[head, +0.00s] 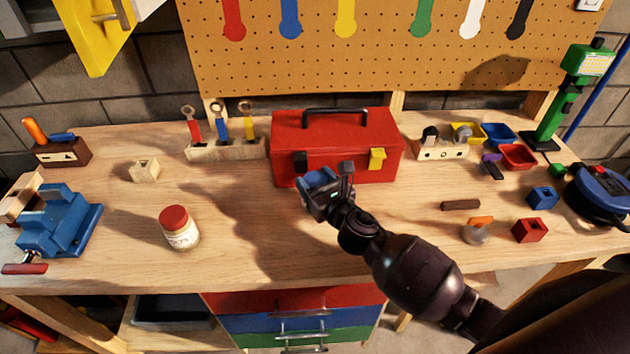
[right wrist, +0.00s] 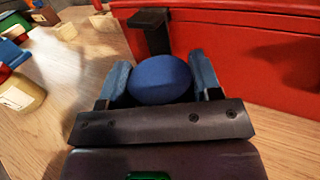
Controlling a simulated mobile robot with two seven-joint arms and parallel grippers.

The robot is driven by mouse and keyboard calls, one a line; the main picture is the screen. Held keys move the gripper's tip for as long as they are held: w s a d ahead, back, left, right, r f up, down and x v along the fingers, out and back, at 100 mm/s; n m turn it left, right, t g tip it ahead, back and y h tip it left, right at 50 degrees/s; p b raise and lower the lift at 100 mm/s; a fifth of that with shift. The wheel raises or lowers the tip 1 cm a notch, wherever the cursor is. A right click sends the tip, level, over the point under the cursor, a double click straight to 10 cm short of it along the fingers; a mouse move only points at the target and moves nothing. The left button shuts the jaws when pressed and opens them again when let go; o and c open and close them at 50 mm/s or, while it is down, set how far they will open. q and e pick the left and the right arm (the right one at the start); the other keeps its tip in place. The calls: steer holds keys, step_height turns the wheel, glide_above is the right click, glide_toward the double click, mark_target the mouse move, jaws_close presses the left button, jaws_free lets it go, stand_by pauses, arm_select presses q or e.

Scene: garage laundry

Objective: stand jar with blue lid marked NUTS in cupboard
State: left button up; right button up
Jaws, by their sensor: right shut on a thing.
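My right gripper (head: 330,192) is in front of the red toolbox, above the middle of the workbench. It is shut on the jar with the blue lid; the lid (right wrist: 160,80) shows between the two fingers in the right wrist view. The jar's body and its NUTS marking are hidden. I cannot tell whether the jar touches the bench. A yellow cupboard door (head: 97,36) hangs open at the upper left, and the cupboard's inside is not clearly seen. My left gripper is not in view.
The red toolbox (head: 337,148) stands close behind the gripper. A jar with a red lid (head: 180,229) stands front left. A blue vise (head: 60,222) and a tool rack (head: 226,150) stand on the bench. The bench between red-lidded jar and gripper is clear.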

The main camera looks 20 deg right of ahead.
steer(key=shift+f, duration=0.1)
steer(key=o, duration=1.2)
